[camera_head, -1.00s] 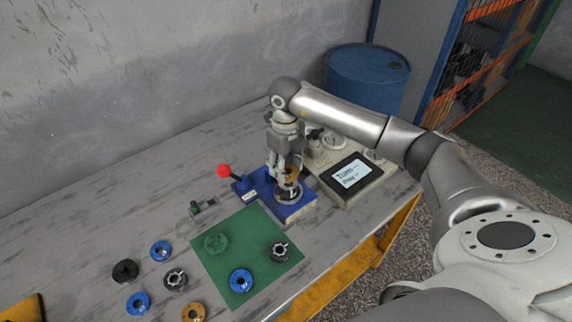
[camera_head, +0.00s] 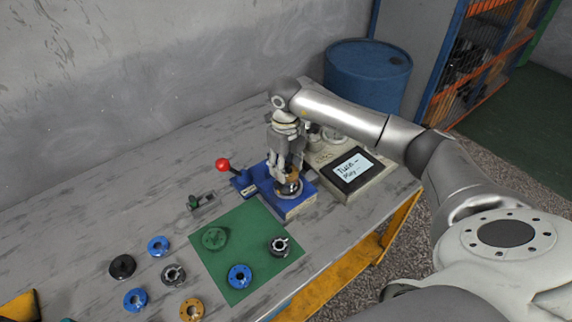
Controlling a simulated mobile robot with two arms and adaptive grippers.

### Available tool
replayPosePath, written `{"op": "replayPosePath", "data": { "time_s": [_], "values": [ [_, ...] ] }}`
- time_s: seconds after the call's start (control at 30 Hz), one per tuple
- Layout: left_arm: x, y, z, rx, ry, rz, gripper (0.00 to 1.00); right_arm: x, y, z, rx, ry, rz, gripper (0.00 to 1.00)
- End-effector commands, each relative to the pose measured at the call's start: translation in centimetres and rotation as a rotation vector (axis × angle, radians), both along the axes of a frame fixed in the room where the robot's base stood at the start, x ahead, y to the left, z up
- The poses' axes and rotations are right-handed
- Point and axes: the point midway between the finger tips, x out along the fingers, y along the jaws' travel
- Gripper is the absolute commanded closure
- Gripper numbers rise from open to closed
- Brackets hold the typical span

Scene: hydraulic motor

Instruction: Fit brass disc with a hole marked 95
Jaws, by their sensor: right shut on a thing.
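A brass disc (camera_head: 291,174) is between the fingers of my right gripper (camera_head: 288,172), which is shut on it. The gripper points down over the blue fixture (camera_head: 297,207) and holds the disc at the top of the round metal part (camera_head: 288,188) there. Whether the disc is fully seated cannot be told; the fingers hide part of it. Its marking is too small to read. Another brass disc with a hole (camera_head: 192,309) lies on the table at the front. My left gripper is not in view.
A green mat (camera_head: 211,262) holds a green disc (camera_head: 214,238), a blue disc (camera_head: 239,276) and a dark metal part (camera_head: 279,246). Several blue, black and metal discs lie left of it. A red-knobbed lever (camera_head: 222,165) and a screen device (camera_head: 352,171) flank the fixture.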

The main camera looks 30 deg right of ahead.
Motion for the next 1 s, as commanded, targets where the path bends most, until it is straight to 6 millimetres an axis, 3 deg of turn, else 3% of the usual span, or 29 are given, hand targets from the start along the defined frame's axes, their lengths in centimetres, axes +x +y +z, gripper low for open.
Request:
{"op": "replayPosePath", "data": {
  "time_s": [0.9,0.93,1.0],
  "values": [
    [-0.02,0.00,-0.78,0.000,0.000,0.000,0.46,0.05,0.00,-0.83,0.000,-0.002,0.000,0.86],
    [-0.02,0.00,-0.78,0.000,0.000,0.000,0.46,0.05,-0.01,-0.83,0.000,-0.002,0.000,0.52],
    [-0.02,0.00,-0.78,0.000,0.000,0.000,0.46,0.05,0.00,-0.83,0.000,-0.001,0.000,0.43]
  ]
}}
